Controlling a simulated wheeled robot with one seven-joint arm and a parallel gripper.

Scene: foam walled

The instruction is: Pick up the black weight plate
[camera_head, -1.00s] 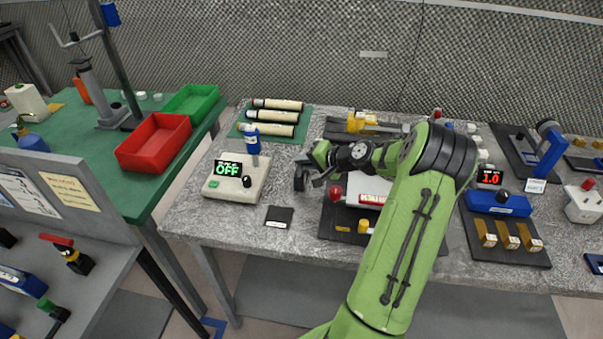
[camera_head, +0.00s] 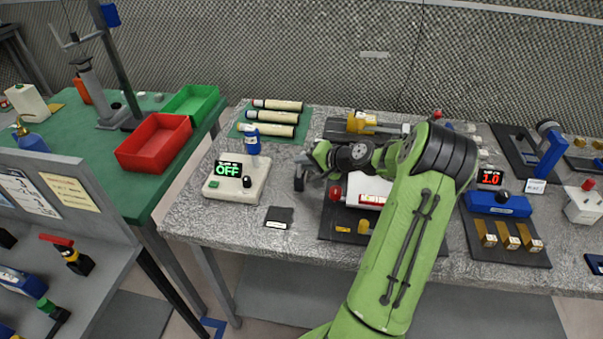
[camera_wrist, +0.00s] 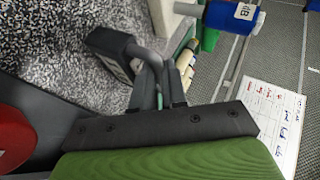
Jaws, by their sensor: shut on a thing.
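The black weight plate (camera_wrist: 112,52) shows in the wrist view as a dark block with a pale label on its side and a grey bent handle. My gripper (camera_wrist: 160,98) is shut on that handle, and the block hangs out to the left of the fingers. In the head view my gripper (camera_head: 312,172) is over the table, right of the white scale-like box. The dark weight (camera_head: 299,183) shows small at its tip. The arm and fingers hide part of it, and I cannot tell its height above the table.
A white box reading OFF (camera_head: 236,182) stands left of my gripper. A small black square (camera_head: 279,217) lies in front. A red knob (camera_head: 336,193) on a dark board is close on the right.

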